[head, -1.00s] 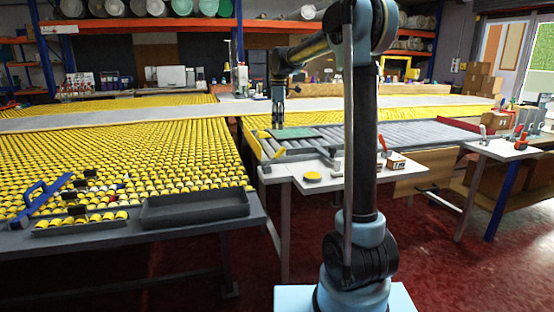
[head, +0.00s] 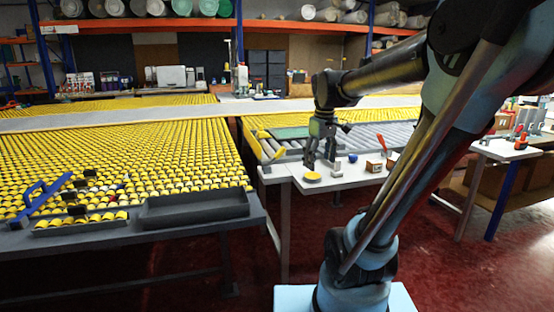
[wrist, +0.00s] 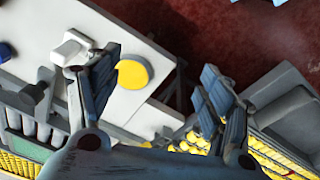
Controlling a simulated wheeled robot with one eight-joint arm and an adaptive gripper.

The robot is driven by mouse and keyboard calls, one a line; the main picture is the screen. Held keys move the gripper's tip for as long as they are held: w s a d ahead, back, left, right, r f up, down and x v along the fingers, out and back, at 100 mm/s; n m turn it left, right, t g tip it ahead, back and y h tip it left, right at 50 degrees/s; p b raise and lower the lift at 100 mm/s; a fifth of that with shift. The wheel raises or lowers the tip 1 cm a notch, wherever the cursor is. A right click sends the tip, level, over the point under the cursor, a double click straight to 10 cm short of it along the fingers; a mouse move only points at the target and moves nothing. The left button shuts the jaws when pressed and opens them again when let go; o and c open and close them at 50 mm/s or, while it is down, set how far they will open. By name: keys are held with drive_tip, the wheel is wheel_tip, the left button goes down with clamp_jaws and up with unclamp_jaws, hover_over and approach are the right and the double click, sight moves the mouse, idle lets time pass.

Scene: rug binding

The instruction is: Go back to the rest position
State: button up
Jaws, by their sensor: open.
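My gripper (head: 321,163) is open and empty, pointing down above the small white table (head: 345,184). A yellow disc (head: 312,176) lies on the white table just below the fingers in the head view. It also shows beside one finger in the wrist view (wrist: 133,72).
On the white table are a small box (head: 374,166), a blue round item (head: 352,158) and a red-handled tool (head: 392,158). A grey tray (head: 194,209) sits on the left bench, beside yellow rollers (head: 120,155). Red floor (head: 300,250) is open in front.

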drive_tip(key=s+d+f+m, duration=0.2)
drive_tip(key=s+f+m, duration=0.1)
drive_tip(key=s+f, duration=0.5)
drive_tip(key=s+d+f+m, duration=0.2)
drive_tip(key=s+f+m, duration=0.2)
drive_tip(key=s+f, duration=0.4)
drive_tip(key=shift+s+d+t, duration=0.25)
drive_tip(key=shift+s+t, duration=0.1)
drive_tip(key=shift+t, duration=0.05)
